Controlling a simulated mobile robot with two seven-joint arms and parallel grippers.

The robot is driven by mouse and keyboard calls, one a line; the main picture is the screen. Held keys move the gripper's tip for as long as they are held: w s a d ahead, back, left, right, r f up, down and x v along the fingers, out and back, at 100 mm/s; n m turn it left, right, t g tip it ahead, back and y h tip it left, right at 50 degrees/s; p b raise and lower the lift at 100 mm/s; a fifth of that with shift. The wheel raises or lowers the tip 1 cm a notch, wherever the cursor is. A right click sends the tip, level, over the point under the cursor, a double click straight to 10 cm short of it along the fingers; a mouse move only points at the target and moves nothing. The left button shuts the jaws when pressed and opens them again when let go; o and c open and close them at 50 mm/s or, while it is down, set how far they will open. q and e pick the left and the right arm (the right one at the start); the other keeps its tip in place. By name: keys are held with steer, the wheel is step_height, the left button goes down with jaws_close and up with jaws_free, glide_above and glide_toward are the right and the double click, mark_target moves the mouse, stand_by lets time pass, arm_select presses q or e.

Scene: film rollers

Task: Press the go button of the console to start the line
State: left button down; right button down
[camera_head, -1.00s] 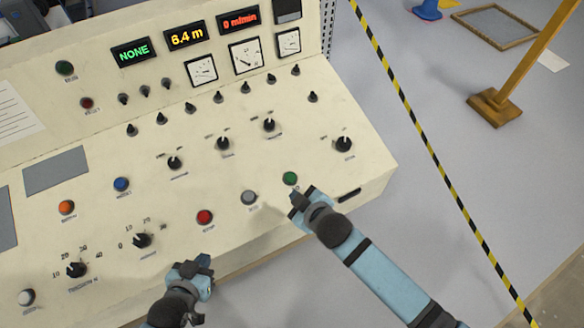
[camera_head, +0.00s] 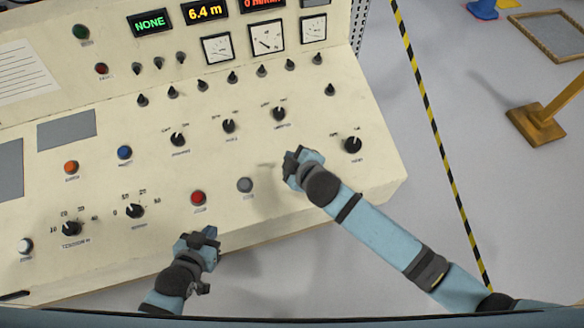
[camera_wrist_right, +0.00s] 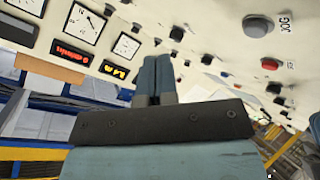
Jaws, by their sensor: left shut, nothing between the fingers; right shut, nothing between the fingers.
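The cream console (camera_head: 100,220) fills the left and middle of the head view. The green button seen earlier near its front right edge is hidden now, behind my right gripper (camera_head: 293,160). That gripper is shut and empty over this spot; whether it touches the panel I cannot tell. Its closed fingers also show in the right wrist view (camera_wrist_right: 155,78). The grey button (camera_head: 245,185) is just left of it and shows in the wrist view (camera_wrist_right: 258,24) labelled JOG. The red button (camera_head: 198,198) is further left. My left gripper (camera_head: 205,238) is shut and empty near the front edge.
Several black knobs, such as one on the right (camera_head: 353,145), stand up from the panel. The displays read NONE (camera_head: 150,22) and 6.4 m (camera_head: 204,11); a red one (camera_head: 262,4) is partly cut off. Striped floor tape (camera_head: 430,115) runs right of the console.

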steer(key=f, duration=0.2)
steer(key=w+f, duration=0.1)
steer(key=f, duration=0.4)
steer(key=shift+w+a+b, duration=0.2)
steer(key=shift+a+b, duration=0.05)
steer(key=shift+b, duration=0.15)
steer(key=shift+w+f+b, duration=0.2)
steer(key=shift+f+b, duration=0.3)
steer(key=shift+f, duration=0.25)
steer(key=shift+a, duration=0.1)
stand_by(0.7)
steer(key=shift+f, duration=0.1)
stand_by(0.4)
